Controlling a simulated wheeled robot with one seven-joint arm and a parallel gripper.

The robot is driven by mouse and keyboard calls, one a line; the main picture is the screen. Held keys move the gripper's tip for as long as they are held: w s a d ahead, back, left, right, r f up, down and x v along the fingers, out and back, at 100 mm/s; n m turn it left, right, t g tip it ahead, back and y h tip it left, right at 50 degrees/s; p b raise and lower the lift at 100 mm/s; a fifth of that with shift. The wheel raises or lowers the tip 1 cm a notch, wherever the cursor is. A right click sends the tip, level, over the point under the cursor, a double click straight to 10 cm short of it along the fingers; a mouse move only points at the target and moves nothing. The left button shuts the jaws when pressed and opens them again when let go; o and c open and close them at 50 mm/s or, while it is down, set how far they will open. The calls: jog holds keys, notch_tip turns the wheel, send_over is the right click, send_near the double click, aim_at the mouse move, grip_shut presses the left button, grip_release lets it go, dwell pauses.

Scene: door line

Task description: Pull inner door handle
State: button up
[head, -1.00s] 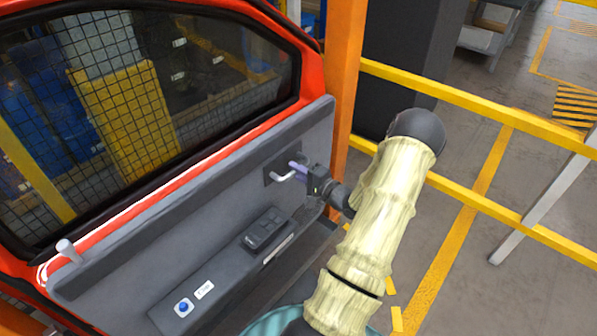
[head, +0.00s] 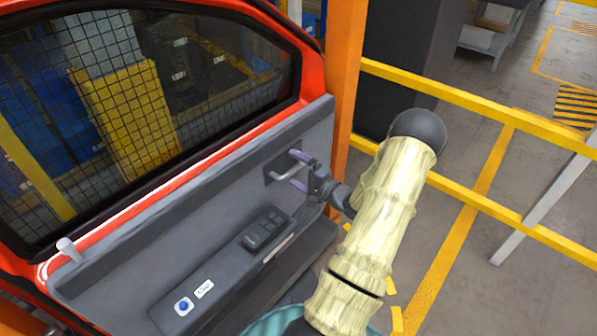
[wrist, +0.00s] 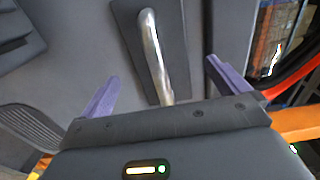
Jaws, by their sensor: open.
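The inner door handle (head: 288,172) is a silver bar on a dark plate, on the grey inner panel (head: 215,215) of a red car door. My gripper (head: 299,169) is at the handle, its two purple fingers spread apart, one above and one below the bar in the head view. In the wrist view the handle (wrist: 155,50) runs down into the space between the fingers of my gripper (wrist: 160,88). Neither finger is seen touching it. The handle's near end is hidden behind the gripper body.
An orange post (head: 345,80) stands just right of the door edge. Yellow rails (head: 470,100) run behind my arm. A switch block (head: 264,229) sits on the armrest below the handle. Open floor lies to the right.

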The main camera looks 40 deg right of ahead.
jog(key=s+p, duration=0.2)
jog(key=s, duration=0.7)
jog(key=shift+d+p, duration=0.3)
jog(key=shift+d, duration=0.05)
dwell(0.8)
